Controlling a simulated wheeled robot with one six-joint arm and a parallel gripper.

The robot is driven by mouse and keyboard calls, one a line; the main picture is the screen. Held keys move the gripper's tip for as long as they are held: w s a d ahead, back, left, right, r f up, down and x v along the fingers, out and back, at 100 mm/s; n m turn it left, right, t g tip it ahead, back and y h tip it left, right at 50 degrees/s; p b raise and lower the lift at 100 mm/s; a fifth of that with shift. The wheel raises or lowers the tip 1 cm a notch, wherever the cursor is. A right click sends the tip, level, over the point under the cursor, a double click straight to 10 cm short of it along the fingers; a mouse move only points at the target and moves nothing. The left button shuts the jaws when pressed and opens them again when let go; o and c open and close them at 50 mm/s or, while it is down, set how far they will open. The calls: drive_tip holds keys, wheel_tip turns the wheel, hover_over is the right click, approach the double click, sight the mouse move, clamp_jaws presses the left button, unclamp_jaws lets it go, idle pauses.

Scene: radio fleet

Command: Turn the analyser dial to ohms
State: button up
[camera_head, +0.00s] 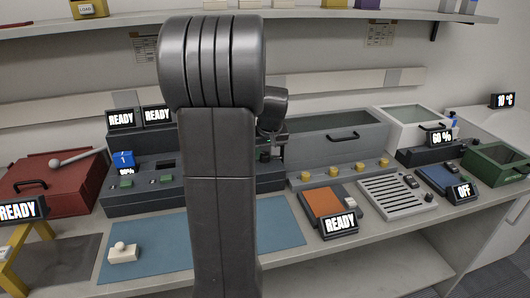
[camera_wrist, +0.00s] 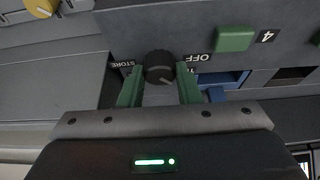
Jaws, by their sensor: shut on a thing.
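A round black dial (camera_wrist: 159,62) sits on a grey panel in the wrist view. My gripper (camera_wrist: 160,78) has its green fingers on either side of the dial and is shut on it. A faint light mark shows on the dial's lower right. I see no ohms label, so I cannot tell whether this is the analyser dial. In the head view, my arm covers most of the panel around the wrist, and the dial is hidden.
A green button (camera_wrist: 234,39) and a blue slot lie right of the dial. In the head view, a blue mat (camera_head: 275,225) holds a cream block (camera_head: 124,254) at left. A red box (camera_head: 60,180), an orange-topped device (camera_head: 325,203) and a slatted tray (camera_head: 397,197) stand on the bench.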

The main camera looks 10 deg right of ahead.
drive_tip(key=shift+m, duration=0.3)
drive_tip(key=m+h, duration=0.1)
drive_tip(key=m, duration=0.2)
drive_tip(key=shift+a+h, duration=0.15)
drive_tip(key=shift+h, duration=0.15)
drive_tip(key=m, duration=0.2)
drive_tip(key=m+g+h+b, duration=0.1)
drive_tip(key=m, duration=0.2)
drive_tip(key=shift+w+a+h, duration=0.1)
drive_tip(key=shift+h, duration=0.2)
drive_tip(key=o, duration=1)
drive_tip(key=shift+c, duration=0.2)
drive_tip(key=shift+r, duration=0.1)
drive_tip(key=p+v, duration=0.1)
drive_tip(key=v, duration=1.2)
drive_tip(key=shift+r, duration=0.3)
